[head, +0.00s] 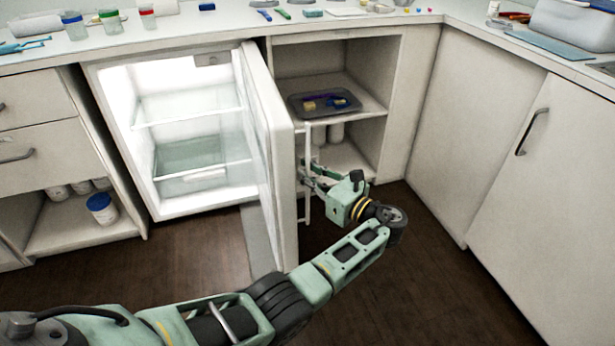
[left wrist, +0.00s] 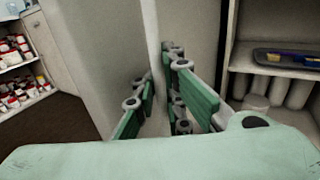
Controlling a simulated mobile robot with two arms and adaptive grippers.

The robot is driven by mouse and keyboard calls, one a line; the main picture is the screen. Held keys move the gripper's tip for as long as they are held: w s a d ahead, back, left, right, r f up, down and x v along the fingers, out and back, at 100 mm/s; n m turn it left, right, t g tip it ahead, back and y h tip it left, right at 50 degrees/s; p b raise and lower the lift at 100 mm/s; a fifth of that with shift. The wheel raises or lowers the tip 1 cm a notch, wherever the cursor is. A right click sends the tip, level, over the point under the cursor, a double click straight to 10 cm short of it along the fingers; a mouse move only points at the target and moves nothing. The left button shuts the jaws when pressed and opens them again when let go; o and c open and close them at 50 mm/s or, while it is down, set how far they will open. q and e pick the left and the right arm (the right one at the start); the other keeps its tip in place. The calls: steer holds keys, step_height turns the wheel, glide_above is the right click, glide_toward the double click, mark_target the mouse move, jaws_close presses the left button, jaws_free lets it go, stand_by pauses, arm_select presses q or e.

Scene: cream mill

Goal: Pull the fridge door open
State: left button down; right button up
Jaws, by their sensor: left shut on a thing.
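The fridge door (head: 284,160) stands wide open, swung out toward me. The lit fridge interior (head: 190,125) shows glass shelves and a clear drawer. A long white bar handle (head: 308,200) runs upright on the door's outer face. My left gripper (head: 308,178) is at the handle's lower half, with its fingers closed around it. In the left wrist view the fingers (left wrist: 158,100) sit on both sides of the pale handle bar (left wrist: 152,50). The exact contact is partly hidden by the fingers. My right gripper does not show in either view.
An open cupboard to the right of the fridge holds a dark tray (head: 325,103) on its shelf. A white cabinet door (head: 520,190) stands further right. The counter (head: 230,28) above carries small items. A blue-lidded tub (head: 101,208) sits low at left. Dark floor (head: 400,290) is clear.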

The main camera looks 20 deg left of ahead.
mark_target(309, 144)
arm_select(q)
steer(key=shift+s+d+f, duration=0.2)
steer(key=shift+f, duration=0.15)
steer(key=c, duration=1.8)
jaws_free()
steer(key=shift+d+r, duration=0.1)
steer(key=shift+r, duration=0.15)
steer(key=shift+c, duration=0.2)
steer(key=shift+w, duration=0.1)
steer(key=shift+r, duration=0.1)
step_height(309, 144, up, 10)
steer(key=shift+f, duration=0.1)
